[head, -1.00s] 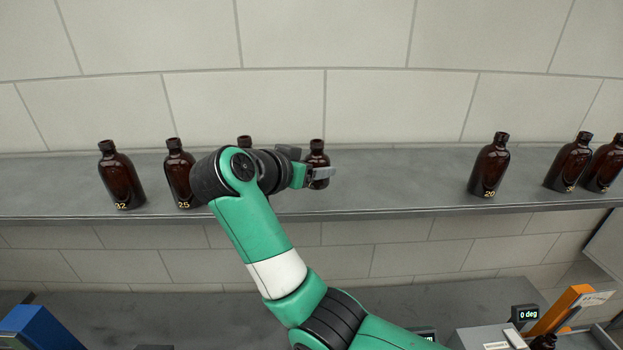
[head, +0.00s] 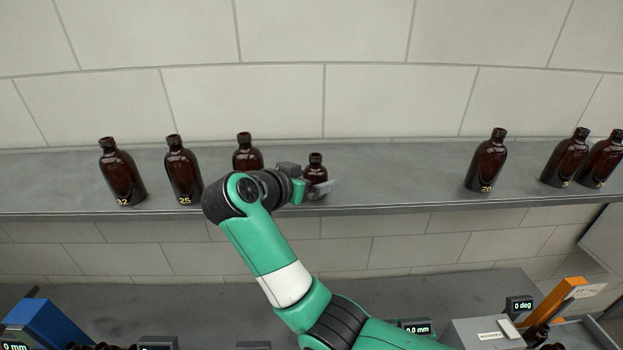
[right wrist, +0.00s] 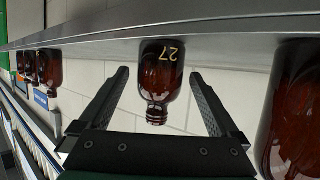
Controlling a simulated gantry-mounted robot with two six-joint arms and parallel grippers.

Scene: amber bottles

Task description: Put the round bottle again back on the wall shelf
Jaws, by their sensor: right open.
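The brown bottle marked 27 (right wrist: 160,78) shows upside down in the right wrist view, with its base at the wall shelf (right wrist: 225,25). In the head view this bottle (head: 316,172) is upright near the front edge of the grey wall shelf (head: 400,180), and its base appears to rest on it. My right gripper (head: 312,187) is open around the bottle, with one finger on each side. The right wrist view shows gaps between the fingers and the glass. The bottle's lower part is partly hidden by the gripper in the head view. My left gripper is not in view.
Bottles 32 (head: 121,178) and 25 (head: 183,176) stand left, with another bottle (head: 246,152) partly behind my arm. Bottle 20 (head: 487,165) and two more stand right. The shelf between the gripper and bottle 20 is clear. A blue object (head: 45,325) is below left.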

